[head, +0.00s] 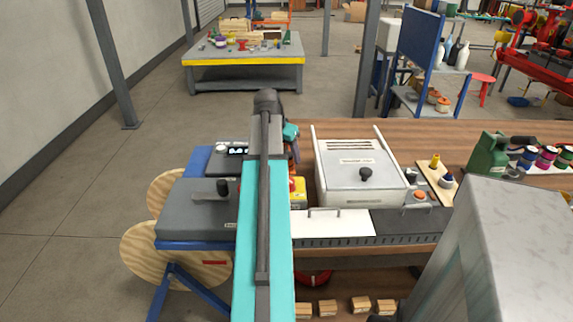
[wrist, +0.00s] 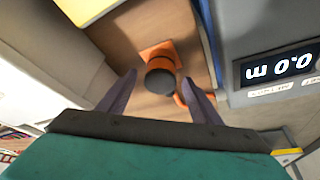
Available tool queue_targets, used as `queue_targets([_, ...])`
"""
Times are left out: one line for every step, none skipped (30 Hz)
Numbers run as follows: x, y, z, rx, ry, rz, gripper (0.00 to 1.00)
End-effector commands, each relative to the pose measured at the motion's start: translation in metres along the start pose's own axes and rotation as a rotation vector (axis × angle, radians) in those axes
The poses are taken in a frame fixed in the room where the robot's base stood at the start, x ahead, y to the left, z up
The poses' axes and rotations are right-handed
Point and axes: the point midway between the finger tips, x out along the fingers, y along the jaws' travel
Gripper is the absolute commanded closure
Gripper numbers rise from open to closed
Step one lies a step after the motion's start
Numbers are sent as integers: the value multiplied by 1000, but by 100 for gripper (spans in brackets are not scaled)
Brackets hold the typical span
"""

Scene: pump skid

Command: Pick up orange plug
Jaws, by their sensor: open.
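The orange plug (wrist: 157,49) shows in the wrist view as an orange block with a dark round end, on a brown wooden surface. A further orange piece (wrist: 180,99) shows beside the right finger, and I cannot tell if it belongs to the plug. My gripper (wrist: 160,79) is open, with one finger on each side of the dark end and a gap on both sides. I see no contact.
A grey meter with a digital display (wrist: 280,67) stands close on the right in the wrist view. In the head view a white lidded box (head: 358,180) stands right of my arm. A small board (head: 436,178) with coloured pieces is beyond it.

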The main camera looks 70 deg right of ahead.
Motion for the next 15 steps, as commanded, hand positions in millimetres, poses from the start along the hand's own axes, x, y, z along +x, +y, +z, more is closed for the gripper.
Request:
queue_targets([5, 0, 0, 0, -1, 1, 41])
queue_targets([7, 0, 0, 0, -1, 0, 41])
queue_targets([9, 0, 0, 0, 0, 0, 41])
queue_targets([10, 0, 0, 0, 0, 0, 41])
queue_targets([11, 0, 0, 0, 1, -1, 41])
queue_targets([12, 0, 0, 0, 1, -1, 41])
queue_targets([12, 0, 0, 0, 1, -1, 41])
queue_targets([12, 0, 0, 0, 1, -1, 41])
queue_targets([12, 0, 0, 0, 1, -1, 41])
queue_targets([12, 0, 0, 0, 1, -1, 41])
queue_targets([12, 0, 0, 0, 1, -1, 41])
queue_targets([12, 0, 0, 0, 1, -1, 41])
queue_targets([12, 0, 0, 0, 1, -1, 41])
queue_targets([12, 0, 0, 0, 1, -1, 41])
queue_targets([12, 0, 0, 0, 1, -1, 41])
